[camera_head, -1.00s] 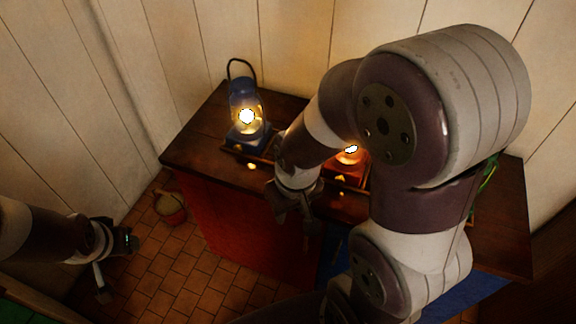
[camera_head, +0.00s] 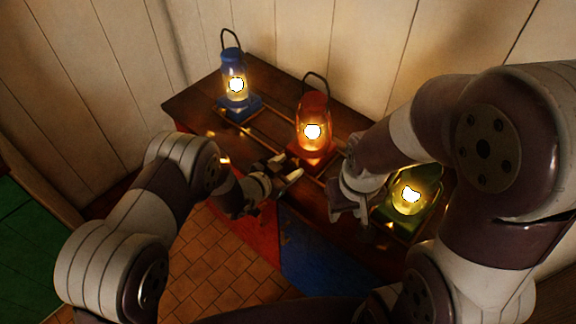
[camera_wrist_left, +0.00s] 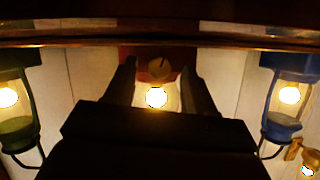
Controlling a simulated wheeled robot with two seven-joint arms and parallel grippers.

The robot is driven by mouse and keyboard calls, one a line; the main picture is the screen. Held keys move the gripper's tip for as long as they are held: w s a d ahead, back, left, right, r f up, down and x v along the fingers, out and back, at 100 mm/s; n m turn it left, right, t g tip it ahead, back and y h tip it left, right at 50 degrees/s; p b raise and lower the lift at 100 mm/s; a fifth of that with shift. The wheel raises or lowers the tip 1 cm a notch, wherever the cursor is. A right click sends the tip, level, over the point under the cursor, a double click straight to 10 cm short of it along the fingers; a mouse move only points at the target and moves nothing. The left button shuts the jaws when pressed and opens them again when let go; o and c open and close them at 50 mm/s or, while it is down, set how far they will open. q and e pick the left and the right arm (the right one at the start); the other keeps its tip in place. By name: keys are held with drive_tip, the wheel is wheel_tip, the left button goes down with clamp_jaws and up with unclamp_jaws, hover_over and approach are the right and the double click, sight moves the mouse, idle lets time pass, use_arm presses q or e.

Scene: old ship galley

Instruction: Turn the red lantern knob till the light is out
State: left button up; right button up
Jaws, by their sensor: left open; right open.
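The red lantern (camera_head: 314,108) stands lit in the middle of the cabinet top, between the blue and green lanterns. In the left wrist view, which is upside down, its glowing light (camera_wrist_left: 156,97) and a round orange-red knob (camera_wrist_left: 160,68) show between my left fingers. In the head view I cannot make out the knob clearly. My left gripper (camera_head: 287,174) is open at the cabinet's front edge, just in front of the red lantern's base, apart from the knob as far as I can see. My right gripper (camera_head: 346,208) is open and empty, in front of and between the red and green lanterns.
The blue lantern (camera_head: 234,80) stands lit at the left, and the green lantern (camera_head: 410,195) stands lit at the right, close to my right gripper. A thin rail runs along the front of the cabinet top (camera_head: 190,103). A plank wall stands behind.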

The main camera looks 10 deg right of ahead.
use_arm(q)
drive_tip(key=shift+w+f, duration=0.15)
drive_tip(key=shift+w, duration=0.05)
drive_tip(key=shift+s+d, duration=0.1)
drive_tip(key=shift+d, duration=0.25)
drive_tip(key=shift+a, duration=0.15)
clamp_jaws()
drive_tip(key=n+g, duration=0.1)
drive_tip(key=n+h, duration=0.1)
drive_tip(key=shift+w+a+n+g, duration=0.1)
drive_tip(key=shift+w+n+g, duration=0.15)
drive_tip(key=shift+n+g, duration=0.15)
drive_tip(key=shift+n+g+h, duration=0.4)
drive_tip(key=shift+n+h, duration=0.2)
drive_tip(key=shift+n, duration=0.3)
